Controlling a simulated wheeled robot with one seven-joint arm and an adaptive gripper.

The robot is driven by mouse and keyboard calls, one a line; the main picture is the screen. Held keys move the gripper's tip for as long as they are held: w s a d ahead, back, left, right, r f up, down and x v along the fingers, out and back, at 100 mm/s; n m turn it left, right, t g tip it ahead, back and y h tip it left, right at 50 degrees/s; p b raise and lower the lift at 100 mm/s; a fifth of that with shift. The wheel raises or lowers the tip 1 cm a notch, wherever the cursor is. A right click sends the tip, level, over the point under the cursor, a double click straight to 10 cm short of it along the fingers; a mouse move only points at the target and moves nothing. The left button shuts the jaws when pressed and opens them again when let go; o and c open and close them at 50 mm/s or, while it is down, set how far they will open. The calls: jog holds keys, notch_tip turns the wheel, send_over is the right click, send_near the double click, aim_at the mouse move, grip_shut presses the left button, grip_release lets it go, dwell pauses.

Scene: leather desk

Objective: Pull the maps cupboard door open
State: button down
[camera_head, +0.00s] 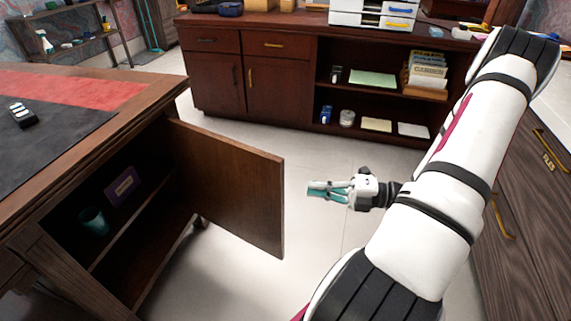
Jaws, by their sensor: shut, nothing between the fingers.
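A brown wooden cupboard door (232,185) stands wide open on the left desk. It swings out from its hinge side at the desk's far corner and shows its flat face. Inside the cupboard are a purple box-like item with a pale label (123,187) on a shelf and a teal cup (94,221). The label's words are too small to read. My gripper (318,189), with teal fingers, is shut and empty. It is to the right of the door's free edge, apart from it, over the pale floor.
The desk top (60,130) has a dark mat and a red strip. A dark cabinet (215,80) with open shelves stands at the back. A drawer unit marked FILES (530,190) is at the right. Pale floor (310,265) lies clear between them.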

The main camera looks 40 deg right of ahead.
aim_at(282, 177)
jog(key=w+a+m+b, duration=0.1)
jog(key=w+a+b, duration=0.2)
jog(key=w+a, duration=0.4)
jog(key=shift+w+d+r+b, duration=0.15)
jog(key=shift+w+d+b, duration=0.15)
jog(key=shift+d, duration=0.3)
jog(key=shift+w+d+r+b, duration=0.2)
jog(key=shift+w+d+b, duration=0.1)
jog(key=shift+d, duration=0.35)
jog(key=shift+w+d+r+b, duration=0.2)
jog(key=shift+d+b, duration=0.1)
jog(key=shift+d, duration=0.3)
